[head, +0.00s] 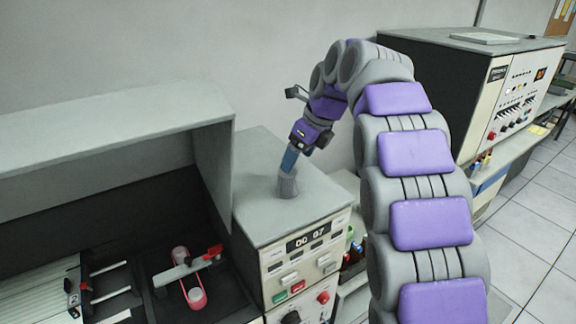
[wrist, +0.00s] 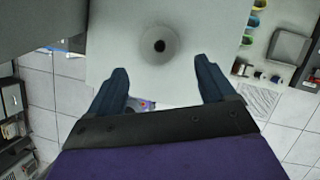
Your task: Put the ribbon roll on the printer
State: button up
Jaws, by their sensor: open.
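A small grey cylinder (head: 288,187), which looks like the ribbon roll, stands upright on top of a cabinet with a number display. In the wrist view the roll (wrist: 158,45) shows from above as a grey ring with a dark centre hole. My gripper (head: 288,167) points down just above the roll, its blue fingers overlapping it in the head view. In the wrist view my gripper (wrist: 164,75) is open and empty, with the roll beyond the gap between the fingertips. The open machine at left, likely the printer (head: 130,183), holds a pink band around two pale spools (head: 181,255).
The display cabinet (head: 258,222) has a clear flat top around the roll. The left machine's raised hood wall (head: 214,165) stands beside it. A red-ended lever (head: 205,258) crosses the pink band. Another console (head: 470,85) stands at back right.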

jog(key=s+d+f+n+g+h, duration=0.1)
jog(key=s+d+f+n, duration=0.3)
jog(key=s+n, duration=0.4)
jog(key=s+d+f+n+g+h, duration=0.1)
jog(key=s+d+f+n, duration=0.4)
jog(key=s, duration=1.7)
jog(key=s+d+f+n+g+h, duration=0.1)
jog(key=s+d+f+n, duration=0.3)
jog(key=s+f+n, duration=0.4)
jog(key=s+n+g, duration=0.1)
jog(key=s+n, duration=0.2)
jog(key=s, duration=0.3)
jog(key=shift+s+d+n+h, duration=0.25)
jog(key=shift+s+n+h, duration=0.15)
jog(key=shift+a, duration=0.1)
notch_tip(320, 180, down, 10)
jog(key=b, duration=0.9)
jog(key=shift+r+b, duration=0.25)
jog(key=shift+b, duration=0.05)
